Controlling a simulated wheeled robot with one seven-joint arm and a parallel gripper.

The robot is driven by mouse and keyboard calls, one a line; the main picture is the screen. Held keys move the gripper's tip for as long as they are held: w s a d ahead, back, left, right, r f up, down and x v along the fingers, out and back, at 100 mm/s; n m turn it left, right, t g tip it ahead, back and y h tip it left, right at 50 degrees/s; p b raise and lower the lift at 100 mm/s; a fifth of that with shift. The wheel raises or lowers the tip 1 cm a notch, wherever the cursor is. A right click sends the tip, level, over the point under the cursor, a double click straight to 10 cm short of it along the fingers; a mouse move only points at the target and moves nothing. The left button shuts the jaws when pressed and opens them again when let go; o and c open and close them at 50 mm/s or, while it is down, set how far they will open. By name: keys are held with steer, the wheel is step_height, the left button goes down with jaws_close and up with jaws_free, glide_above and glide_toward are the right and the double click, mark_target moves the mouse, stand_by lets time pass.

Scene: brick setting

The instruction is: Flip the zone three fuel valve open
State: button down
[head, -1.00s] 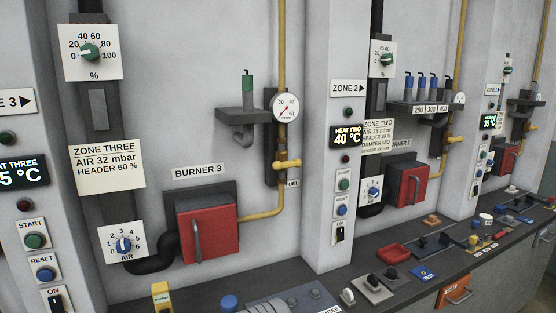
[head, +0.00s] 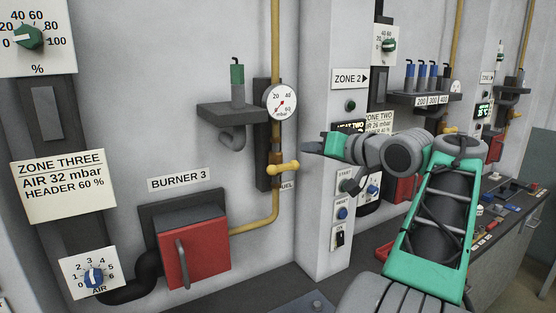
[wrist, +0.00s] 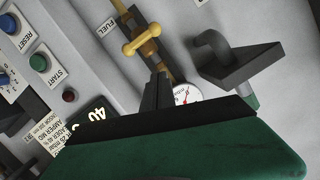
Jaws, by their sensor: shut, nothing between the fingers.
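The zone three fuel valve (head: 283,168) has a yellow handle on the yellow pipe, beside the FUEL label. In the head view the handle lies about level, crosswise to the upright pipe. In the wrist view the valve handle (wrist: 142,40) is beyond my fingertips, with a gap apparent. My gripper (head: 307,147) is just right of and slightly above the handle in the head view, pointing left. Its dark fingers (wrist: 158,80) are together in the wrist view, with nothing between them.
A pressure gauge (head: 281,103) sits on the pipe above the valve. A grey shelf (head: 230,113) with a green-capped holder stands out at left. The red burner box (head: 194,250) is below left. The zone two pillar (head: 315,240) juts out at right.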

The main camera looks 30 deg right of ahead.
steer(key=p, duration=0.3)
glide_above(283, 168)
steer(key=s, duration=0.1)
step_height(283, 168, down, 2)
steer(key=f, duration=0.2)
steer(key=a+f, duration=0.1)
steer(key=f, duration=0.1)
steer(key=shift+a, duration=0.1)
steer(key=shift+a+f+b, duration=0.1)
steer(key=shift+a+b, duration=0.05)
steer(key=shift+b, duration=0.45)
